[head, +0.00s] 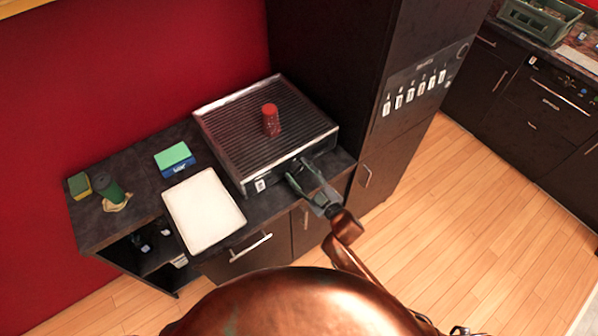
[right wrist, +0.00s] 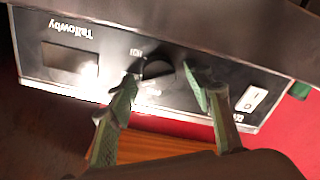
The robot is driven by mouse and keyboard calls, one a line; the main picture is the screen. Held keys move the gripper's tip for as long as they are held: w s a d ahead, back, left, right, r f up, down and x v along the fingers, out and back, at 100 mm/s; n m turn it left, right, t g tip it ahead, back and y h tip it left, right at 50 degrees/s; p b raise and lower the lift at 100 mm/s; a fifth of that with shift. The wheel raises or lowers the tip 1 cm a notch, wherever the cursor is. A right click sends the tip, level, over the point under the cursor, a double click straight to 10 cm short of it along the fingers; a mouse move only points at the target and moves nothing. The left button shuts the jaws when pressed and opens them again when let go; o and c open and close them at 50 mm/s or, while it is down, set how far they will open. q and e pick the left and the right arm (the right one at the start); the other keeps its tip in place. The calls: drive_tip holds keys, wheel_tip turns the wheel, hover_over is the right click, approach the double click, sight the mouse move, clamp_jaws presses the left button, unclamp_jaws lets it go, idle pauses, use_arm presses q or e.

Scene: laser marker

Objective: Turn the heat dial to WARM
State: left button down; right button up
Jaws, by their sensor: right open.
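The heat dial (right wrist: 158,70) is a dark round knob on the front panel of the grill (head: 232,118). My right gripper (head: 303,177) is at the grill's front face in the head view. In the right wrist view its green fingers (right wrist: 160,78) are open, one on each side of the dial. I cannot tell whether they touch it. The panel appears upside down there, and the dial's markings are too small to read, so its setting is unclear. My left gripper is out of view.
A rocker switch (right wrist: 251,99) and a dark window (right wrist: 69,62) flank the dial. A red can (head: 271,121) stands on the grill. A white tray (head: 203,211), a green-and-blue box (head: 174,158) and a green cup (head: 108,188) are to the left. A tall dark cabinet (head: 330,75) stands right.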

drive_tip(key=v, duration=1.2)
drive_tip(key=d+f+m+g+h, duration=0.1)
drive_tip(key=d+f, duration=0.2)
drive_tip(key=f, duration=0.3)
drive_tip(key=w+d+f+m+h, duration=0.1)
drive_tip(key=d+f+h, duration=0.1)
drive_tip(key=f, duration=0.4)
drive_tip(key=d+f+m+g+h, duration=0.1)
drive_tip(key=d+f, duration=0.2)
drive_tip(key=f, duration=0.3)
drive_tip(key=s+d+f+m+g+h, duration=0.15)
drive_tip(key=s+d+f, duration=0.3)
drive_tip(key=f, duration=0.55)
drive_tip(key=s+d+f+m+g+h, duration=0.1)
drive_tip(key=s+d+f+m+h, duration=0.2)
drive_tip(key=d+f, duration=0.5)
drive_tip(key=s+d+f+m+g+h, duration=0.1)
drive_tip(key=s+d+f+g, duration=0.2)
drive_tip(key=s+f, duration=0.95)
drive_tip(key=s+d+f+m+g+h, duration=0.1)
drive_tip(key=s+d+f+m+g, duration=0.2)
drive_tip(key=s+f, duration=1)
drive_tip(key=s+g, duration=0.3)
drive_tip(key=s, duration=1.3)
drive_tip(key=shift+d, duration=0.2)
drive_tip(key=shift+w+r, duration=0.1)
